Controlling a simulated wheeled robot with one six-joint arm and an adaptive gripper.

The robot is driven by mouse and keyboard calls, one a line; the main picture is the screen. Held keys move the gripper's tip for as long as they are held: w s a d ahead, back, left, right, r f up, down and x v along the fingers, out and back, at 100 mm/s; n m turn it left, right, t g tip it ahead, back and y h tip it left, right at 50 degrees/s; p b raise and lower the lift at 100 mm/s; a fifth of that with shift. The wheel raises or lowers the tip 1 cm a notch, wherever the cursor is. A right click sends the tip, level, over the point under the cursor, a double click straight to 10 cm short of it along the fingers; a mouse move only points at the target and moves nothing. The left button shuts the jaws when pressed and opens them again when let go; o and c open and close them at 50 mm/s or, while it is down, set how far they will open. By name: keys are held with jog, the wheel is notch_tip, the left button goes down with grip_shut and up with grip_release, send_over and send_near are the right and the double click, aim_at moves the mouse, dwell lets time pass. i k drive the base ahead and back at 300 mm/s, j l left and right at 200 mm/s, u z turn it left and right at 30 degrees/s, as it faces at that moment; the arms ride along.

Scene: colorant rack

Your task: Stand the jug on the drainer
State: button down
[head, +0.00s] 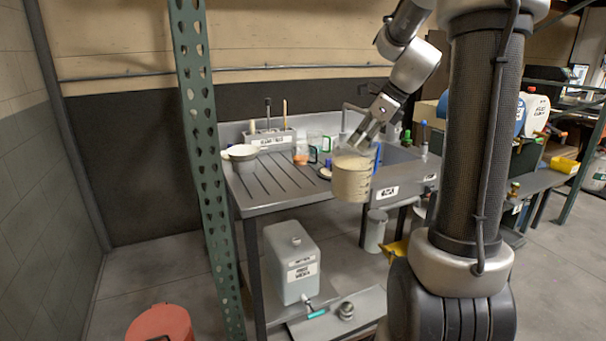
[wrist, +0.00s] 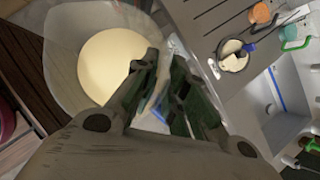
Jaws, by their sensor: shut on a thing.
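The jug (head: 352,178) is a clear beaker-like vessel with measuring marks and pale cream content. My gripper (head: 362,143) is shut on the jug at its rim or handle side, and the jug hangs in the air at the front edge of the bench, roughly upright. In the wrist view the jug (wrist: 75,65) is seen from above, with a round cream surface inside. The gripper fingers (wrist: 170,90) cover its right side, so the exact grip point is hidden. The drainer (head: 266,187) is the grooved grey metal top left of the sink; its grooves also show in the wrist view (wrist: 215,18).
A bowl (head: 241,153) stands at the drainer's back left, a labelled tool holder (head: 270,138) behind it. An orange-filled beaker (head: 300,155) and a small dish (head: 325,172) stand towards the right. The drainer's front middle is clear. A green post (head: 205,170) rises in front.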

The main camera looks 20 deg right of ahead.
aim_at(305, 184)
jog(key=i, duration=0.95)
